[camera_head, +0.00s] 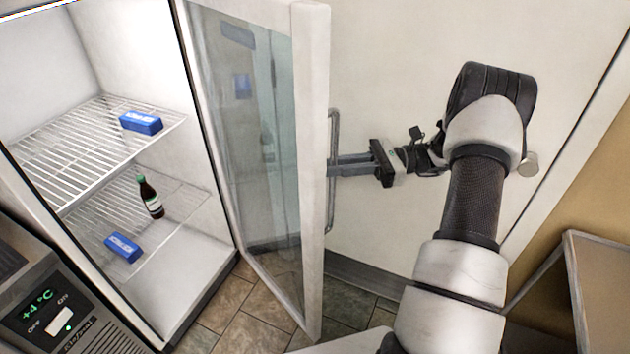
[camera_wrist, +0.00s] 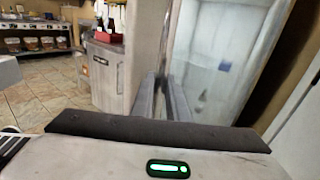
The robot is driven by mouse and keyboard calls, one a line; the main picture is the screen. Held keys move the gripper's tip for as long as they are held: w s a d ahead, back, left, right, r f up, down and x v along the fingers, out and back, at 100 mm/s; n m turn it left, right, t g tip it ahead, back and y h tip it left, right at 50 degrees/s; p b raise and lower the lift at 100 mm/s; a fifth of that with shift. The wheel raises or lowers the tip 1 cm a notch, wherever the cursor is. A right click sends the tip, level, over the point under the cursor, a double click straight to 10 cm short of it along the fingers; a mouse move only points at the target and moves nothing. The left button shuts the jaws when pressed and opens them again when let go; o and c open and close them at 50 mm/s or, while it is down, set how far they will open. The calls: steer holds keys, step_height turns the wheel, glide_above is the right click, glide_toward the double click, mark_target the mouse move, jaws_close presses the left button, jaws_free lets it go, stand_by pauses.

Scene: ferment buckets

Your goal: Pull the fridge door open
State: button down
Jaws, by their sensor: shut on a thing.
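The fridge door (camera_head: 311,150) has a white frame and a glass pane, and it stands swung wide open in the head view. Its vertical metal bar handle (camera_head: 333,205) is on the outer edge. My gripper (camera_head: 335,166) is shut on the handle, reaching in from the right. The fridge (camera_head: 215,255) is open at the left, with wire shelves inside. In the wrist view my gripper's fingers (camera_wrist: 163,95) reach toward the door (camera_wrist: 215,60); the handle between them is hard to make out there.
Blue packs (camera_head: 141,123) and a dark bottle (camera_head: 151,198) rest on the fridge shelves. A control panel (camera_head: 50,315) reads +4 °C. A pale wall is close behind the door. A table (camera_head: 600,250) stands at the right. Open tiled floor (camera_wrist: 40,90) shows in the wrist view.

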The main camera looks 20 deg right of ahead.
steer(key=shift+w+d+r, duration=0.2)
steer(key=shift+w+d, duration=0.7)
steer(key=shift+d, duration=0.1)
steer(key=c, duration=1.7)
jaws_free()
steer(key=shift+w+a, duration=0.1)
steer(key=shift+a, duration=0.05)
steer(key=shift+c, duration=0.2)
steer(key=shift+f, duration=0.1)
steer(key=shift+d, duration=0.2)
steer(key=s+d, duration=0.1)
steer(key=d, duration=1)
steer(key=shift+s+d, duration=0.25)
steer(key=shift+d, duration=0.15)
